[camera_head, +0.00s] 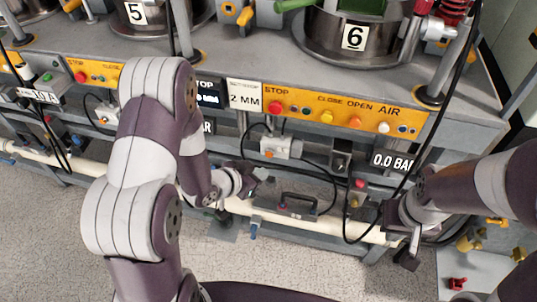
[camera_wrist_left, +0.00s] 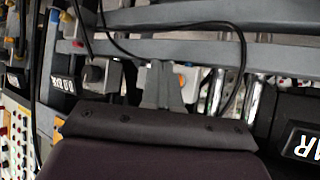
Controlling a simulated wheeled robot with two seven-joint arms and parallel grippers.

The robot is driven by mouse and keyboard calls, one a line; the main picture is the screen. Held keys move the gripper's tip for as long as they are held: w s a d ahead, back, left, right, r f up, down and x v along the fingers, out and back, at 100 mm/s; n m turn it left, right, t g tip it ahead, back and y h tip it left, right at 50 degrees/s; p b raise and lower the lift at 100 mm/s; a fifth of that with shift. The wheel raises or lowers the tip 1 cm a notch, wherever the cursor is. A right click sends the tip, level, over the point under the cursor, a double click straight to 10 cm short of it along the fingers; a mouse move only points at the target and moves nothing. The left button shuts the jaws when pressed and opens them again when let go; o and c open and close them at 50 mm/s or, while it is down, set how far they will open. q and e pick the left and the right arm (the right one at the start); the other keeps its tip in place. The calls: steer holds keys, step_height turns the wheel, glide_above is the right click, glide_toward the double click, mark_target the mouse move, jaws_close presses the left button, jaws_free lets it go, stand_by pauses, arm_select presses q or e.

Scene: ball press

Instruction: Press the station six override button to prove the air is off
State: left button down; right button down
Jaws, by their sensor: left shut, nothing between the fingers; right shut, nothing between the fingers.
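The station six plate (camera_head: 355,37) is on the round press at the back right. Below it is a yellow panel (camera_head: 345,112) with STOP, CLOSE, OPEN and AIR labels and several coloured buttons. A grey valve box (camera_head: 281,148) with a small orange button hangs under that panel; I cannot tell whether this is the override button. A display (camera_head: 392,161) reads 0.0 BAR. My left gripper (camera_head: 258,174) is shut and empty, below the valve box and apart from it. In the left wrist view its fingers (camera_wrist_left: 163,84) are together. My right gripper (camera_head: 407,257) is shut at the lower right.
A small box with a red button (camera_head: 359,184) stands right of the valve box. Black hoses (camera_head: 322,176) loop around both. A cream pipe (camera_head: 330,223) and a dark handled case (camera_head: 285,206) lie below. Station five (camera_head: 135,13) is at left. A pale tray (camera_head: 480,275) holds loose fittings.

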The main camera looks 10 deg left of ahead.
arm_select(q)
steer(key=shift+w, duration=1.4)
steer(key=shift+w+p, duration=0.1)
steer(key=shift+p, duration=0.2)
stand_by(0.7)
steer(key=shift+w, duration=0.3)
steer(key=shift+w, duration=0.45)
stand_by(0.6)
stand_by(0.3)
steer(key=shift+s, duration=0.85)
steer(key=s, duration=0.5)
steer(key=shift+p, duration=0.4)
